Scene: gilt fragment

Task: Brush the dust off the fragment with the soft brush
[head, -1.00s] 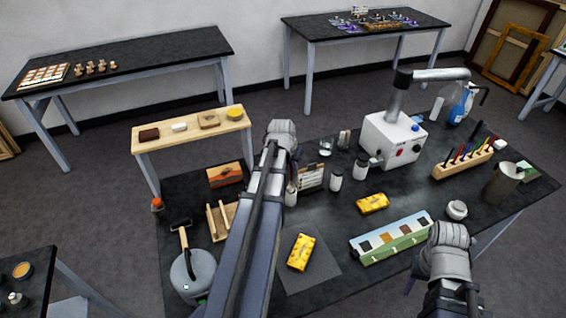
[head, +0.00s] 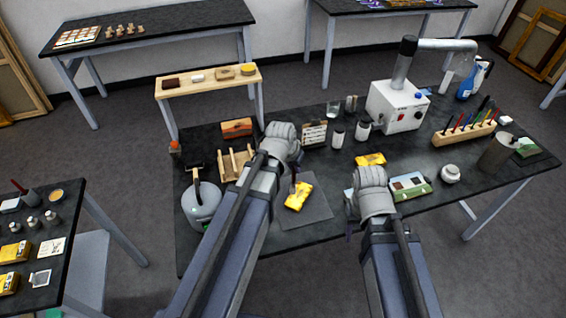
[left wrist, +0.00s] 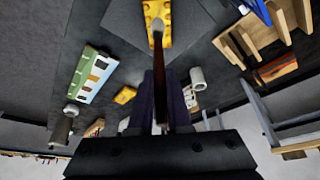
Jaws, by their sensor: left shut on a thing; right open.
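The yellow fragment (head: 298,196) lies on a dark grey mat (head: 313,212) near the front of the black bench. My left gripper (head: 294,168) is above its far end, shut on the soft brush (head: 293,184), which points down at it. In the left wrist view the brush's pale bristles (left wrist: 158,27) overlap the fragment (left wrist: 156,12); they look to be at its surface, but contact is not certain. My left gripper (left wrist: 160,85) holds the dark handle. My right gripper (head: 350,212) is over the bench's front edge, right of the mat, largely hidden by its wrist.
A second yellow piece (head: 370,160) lies behind the right wrist, beside a colour-swatch box (head: 411,187). A grey canister (head: 201,205) and wooden rack (head: 235,163) stand left of the mat. A white extractor unit (head: 397,108) and jars stand behind.

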